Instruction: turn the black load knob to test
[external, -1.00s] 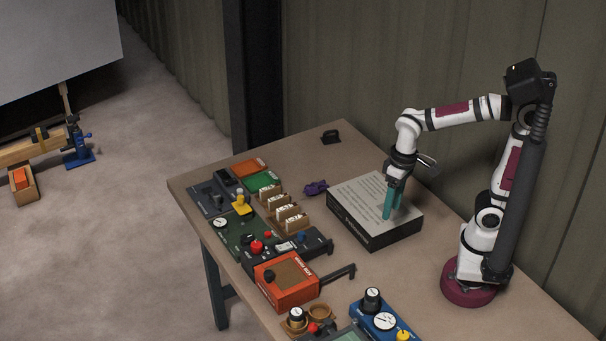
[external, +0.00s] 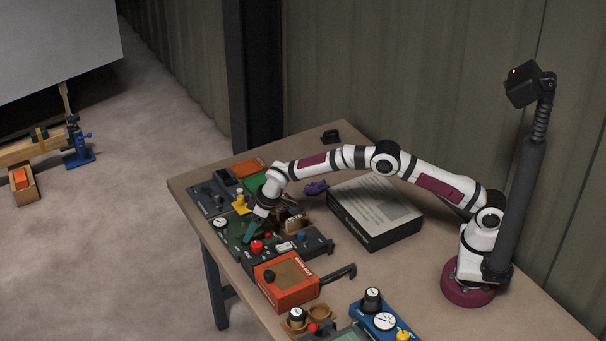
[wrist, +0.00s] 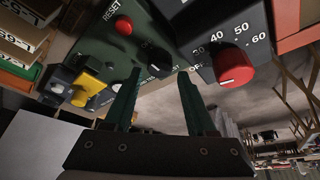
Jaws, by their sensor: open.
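The black knob (wrist: 157,63) sits on a dark green panel (wrist: 95,50) in the wrist view, below a red button (wrist: 123,25) near the label RESET. Small white lettering beside it is too small to read surely. My gripper (wrist: 158,75) is open, with its two teal fingers on either side of the knob in the picture; I cannot tell whether they touch it. In the external view my gripper (external: 250,232) reaches down over the green panel and largely hides the knob.
A red knob (wrist: 234,69) with a number scale stands right of the fingers on a dark box. A yellow switch (wrist: 86,88) is on the left. Cardboard holders (external: 292,221) stand close beside my wrist. An orange box (external: 287,279) and a large book-like box (external: 374,212) are nearby.

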